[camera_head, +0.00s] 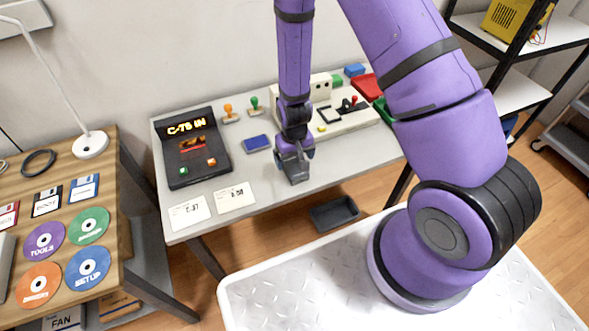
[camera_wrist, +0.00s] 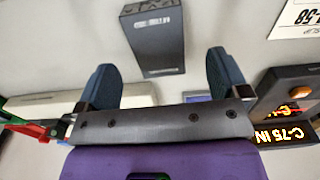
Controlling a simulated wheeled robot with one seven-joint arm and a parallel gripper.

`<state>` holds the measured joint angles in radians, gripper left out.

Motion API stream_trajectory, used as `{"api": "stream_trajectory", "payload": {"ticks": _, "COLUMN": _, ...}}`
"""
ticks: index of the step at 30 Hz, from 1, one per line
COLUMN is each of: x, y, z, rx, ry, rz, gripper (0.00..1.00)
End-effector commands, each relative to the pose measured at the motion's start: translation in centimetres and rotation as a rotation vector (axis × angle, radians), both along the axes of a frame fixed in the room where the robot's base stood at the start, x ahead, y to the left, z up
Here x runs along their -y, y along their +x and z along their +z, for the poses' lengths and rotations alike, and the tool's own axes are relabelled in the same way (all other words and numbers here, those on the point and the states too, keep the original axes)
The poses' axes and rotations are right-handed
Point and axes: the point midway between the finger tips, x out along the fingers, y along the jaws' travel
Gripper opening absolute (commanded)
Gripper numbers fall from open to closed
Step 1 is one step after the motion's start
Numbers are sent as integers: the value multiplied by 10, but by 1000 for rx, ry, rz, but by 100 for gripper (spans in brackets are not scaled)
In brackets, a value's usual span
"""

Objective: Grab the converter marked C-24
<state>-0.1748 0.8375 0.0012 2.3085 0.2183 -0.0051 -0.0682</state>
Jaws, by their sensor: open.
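A dark grey box (camera_wrist: 155,45) lies on the grey table. It has a pale printed strip and larger dark lettering on its end, too blurred for me to read as C-24. In the wrist view it sits beyond and between the two fingers of my open gripper (camera_wrist: 165,75), with clear space at both sides. In the head view my gripper (camera_head: 294,153) is over the table's front middle, with the grey box (camera_head: 296,172) just below and in front of it. The fingers do not appear to touch the box.
A black console (camera_head: 193,155) displaying "C-75 IN" stands at the left. Two white cards (camera_head: 235,197) lie by the front edge. A blue box (camera_head: 257,143) lies left of my gripper, and a cream panel unit (camera_head: 345,118) stands behind it. A wooden desk (camera_head: 105,205) with discs is far left.

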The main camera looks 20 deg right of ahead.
Motion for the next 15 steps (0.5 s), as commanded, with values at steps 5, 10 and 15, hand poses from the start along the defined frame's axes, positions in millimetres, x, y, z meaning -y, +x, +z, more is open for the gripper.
{"api": "stream_trajectory", "payload": {"ticks": 5, "x": 1, "y": 1, "z": -14, "rx": -3, "ry": 0, "rz": -1, "gripper": 94}}
{"api": "stream_trajectory", "payload": {"ticks": 10, "x": 3, "y": 4, "z": -36, "rx": -3, "ry": 0, "rz": -2, "gripper": 94}}
{"api": "stream_trajectory", "payload": {"ticks": 15, "x": 3, "y": 4, "z": -50, "rx": -1, "ry": 0, "rz": -2, "gripper": 94}}
